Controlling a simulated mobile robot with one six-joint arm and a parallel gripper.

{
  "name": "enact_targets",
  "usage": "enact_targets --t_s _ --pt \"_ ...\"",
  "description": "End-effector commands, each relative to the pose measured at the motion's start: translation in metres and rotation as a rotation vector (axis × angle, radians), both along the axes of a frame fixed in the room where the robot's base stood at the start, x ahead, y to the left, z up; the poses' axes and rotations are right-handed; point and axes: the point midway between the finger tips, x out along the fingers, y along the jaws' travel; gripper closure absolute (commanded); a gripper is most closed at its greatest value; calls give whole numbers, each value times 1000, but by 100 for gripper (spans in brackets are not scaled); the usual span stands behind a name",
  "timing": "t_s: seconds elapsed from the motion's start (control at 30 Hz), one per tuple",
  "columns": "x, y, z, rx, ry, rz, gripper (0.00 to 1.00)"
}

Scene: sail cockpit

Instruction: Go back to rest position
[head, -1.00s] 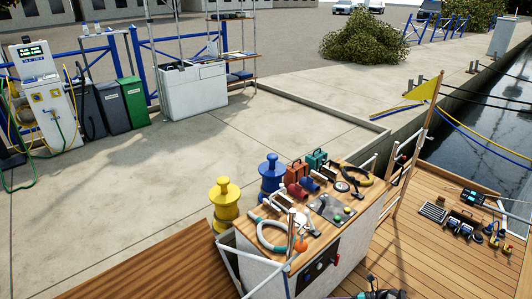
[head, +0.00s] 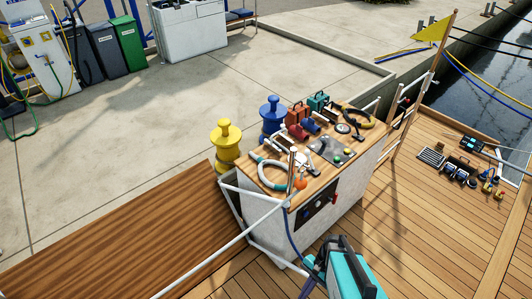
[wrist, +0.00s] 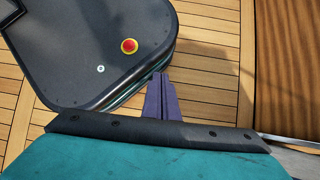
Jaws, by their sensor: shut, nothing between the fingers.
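My gripper (wrist: 160,80) shows in the wrist view as two dark purple-grey fingers side by side, closed together with nothing between them. It points down past the edge of my own black base, which has a red button on top. The planked deck (wrist: 205,75) lies below the fingers. In the head view my teal and black arm rises at the bottom, right of centre, in front of the console (head: 322,212).
The console's wooden top holds hoses, small toolboxes and a lever panel. A white rail (head: 215,250) runs along its left side. A yellow bollard (head: 226,145) and a blue one (head: 271,120) stand behind. Small gear (head: 460,168) lies at right; deck between is clear.

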Motion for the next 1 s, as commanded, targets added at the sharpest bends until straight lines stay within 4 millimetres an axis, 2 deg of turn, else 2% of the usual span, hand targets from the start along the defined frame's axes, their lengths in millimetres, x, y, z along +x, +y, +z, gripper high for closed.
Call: enact_targets --t_s 0.03,0.2,0.43,0.6,1.0 --pt "-13 1 4 -4 -22 91 100" --pt "-40 -8 9 -6 -95 419 100" --pt "-59 -19 16 7 -143 753 100" --pt "-62 -23 17 12 -151 834 100" --pt "-61 -23 17 13 -151 832 100"
